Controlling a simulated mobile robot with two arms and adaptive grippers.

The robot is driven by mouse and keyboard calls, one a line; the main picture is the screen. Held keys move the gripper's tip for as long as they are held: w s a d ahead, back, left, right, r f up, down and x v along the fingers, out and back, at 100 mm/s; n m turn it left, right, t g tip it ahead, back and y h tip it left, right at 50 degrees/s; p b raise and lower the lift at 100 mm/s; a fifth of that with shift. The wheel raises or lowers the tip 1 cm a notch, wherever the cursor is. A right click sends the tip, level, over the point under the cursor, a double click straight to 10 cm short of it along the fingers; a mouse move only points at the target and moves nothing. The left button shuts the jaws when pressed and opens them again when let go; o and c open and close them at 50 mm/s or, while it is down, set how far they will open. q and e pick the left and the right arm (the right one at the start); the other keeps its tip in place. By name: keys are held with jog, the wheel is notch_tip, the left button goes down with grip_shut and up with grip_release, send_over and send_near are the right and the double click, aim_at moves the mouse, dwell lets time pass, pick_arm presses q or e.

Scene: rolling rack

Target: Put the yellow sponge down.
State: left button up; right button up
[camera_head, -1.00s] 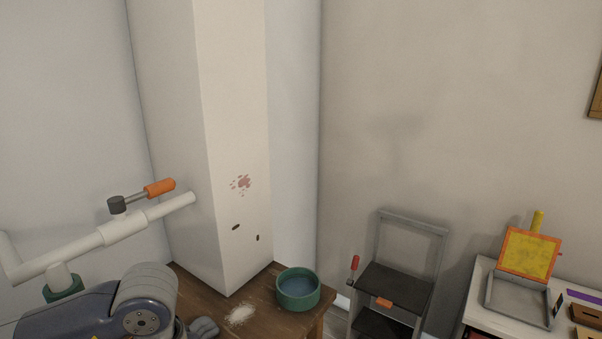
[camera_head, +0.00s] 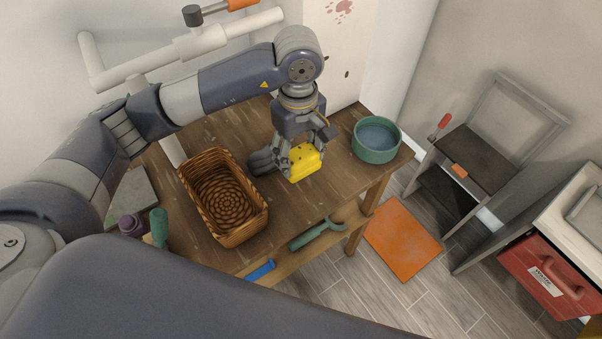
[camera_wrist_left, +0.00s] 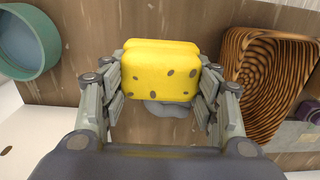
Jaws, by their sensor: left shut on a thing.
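The yellow sponge (camera_head: 305,161) is a small block with dark spots. My left gripper (camera_head: 299,165) is shut on it, over the wooden table (camera_head: 330,190) in the head view. In the left wrist view the sponge (camera_wrist_left: 160,70) sits between the two fingers of the left gripper (camera_wrist_left: 160,85). Whether its underside touches the table is hard to tell. My right gripper is not in view.
A wicker basket (camera_head: 262,222) stands left of the sponge and a green bowl (camera_head: 376,155) right of it. A grey object (camera_head: 262,160) lies close beside the gripper. The table's front strip between basket and bowl is clear.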

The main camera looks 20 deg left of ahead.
aim_at(298, 170)
pick_arm(q)
jog(key=f, duration=0.1)
jog(key=f+p, duration=0.1)
jog(key=f, duration=0.2)
jog(key=shift+s+f+p, duration=0.2)
jog(key=shift+s+p, duration=0.1)
jog(key=shift+s, duration=0.1)
jog(key=shift+f, duration=0.35)
notch_tip(298, 170, down, 4)
jog(key=shift+w+r+p, duration=0.1)
jog(key=shift+p, duration=0.7)
jog(key=shift+f, duration=0.35)
jog(key=o, duration=0.9)
jog(key=shift+o, duration=0.2)
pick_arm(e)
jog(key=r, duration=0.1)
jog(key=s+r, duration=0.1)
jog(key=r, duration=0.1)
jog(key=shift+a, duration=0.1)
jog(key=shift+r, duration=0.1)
